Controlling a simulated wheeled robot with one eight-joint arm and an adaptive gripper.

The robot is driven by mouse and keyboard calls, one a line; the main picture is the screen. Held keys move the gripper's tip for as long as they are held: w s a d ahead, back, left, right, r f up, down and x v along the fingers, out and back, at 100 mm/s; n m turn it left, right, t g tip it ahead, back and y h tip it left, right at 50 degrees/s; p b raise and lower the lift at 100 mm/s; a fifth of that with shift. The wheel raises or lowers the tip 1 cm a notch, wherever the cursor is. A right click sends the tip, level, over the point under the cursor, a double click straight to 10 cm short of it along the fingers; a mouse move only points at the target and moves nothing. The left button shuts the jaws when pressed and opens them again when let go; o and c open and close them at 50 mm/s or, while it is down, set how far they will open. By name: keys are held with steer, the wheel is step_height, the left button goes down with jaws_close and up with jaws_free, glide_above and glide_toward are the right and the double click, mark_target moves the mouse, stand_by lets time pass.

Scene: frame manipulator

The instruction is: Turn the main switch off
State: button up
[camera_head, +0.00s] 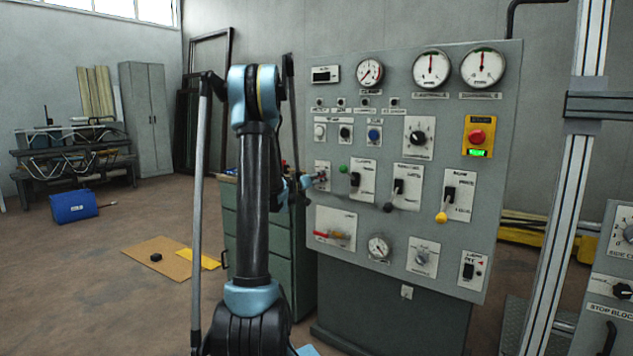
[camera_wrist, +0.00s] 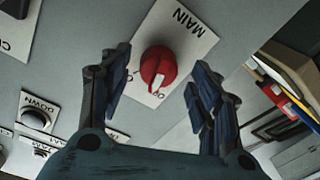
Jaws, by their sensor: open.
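The main switch is a red rotary knob (camera_wrist: 158,70) with a white pointer mark. It sits on a white plate (camera_wrist: 190,30) lettered MAIN, on the grey control panel (camera_head: 395,220). In the wrist view my gripper (camera_wrist: 157,62) is open, with one dark finger on each side of the knob. Gaps show between the fingers and the knob, so I see no grip on it. In the head view my gripper (camera_head: 306,182) is at the panel's left edge. My arm hides part of that area, and the knob is mostly covered there.
Lever switches (camera_head: 355,180) stick out of the panel to the right of my gripper. A yellow box with a red button (camera_head: 477,137) is at the upper right. A green drawer cabinet (camera_head: 240,215) stands left of the panel, behind my arm.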

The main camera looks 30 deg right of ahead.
steer(key=shift+x, duration=0.9)
steer(key=c, duration=1)
steer(key=shift+c, duration=0.2)
steer(key=shift+r+n, duration=0.1)
steer(key=shift+n, duration=1.6)
steer(key=shift+w, duration=0.1)
steer(key=o, duration=1)
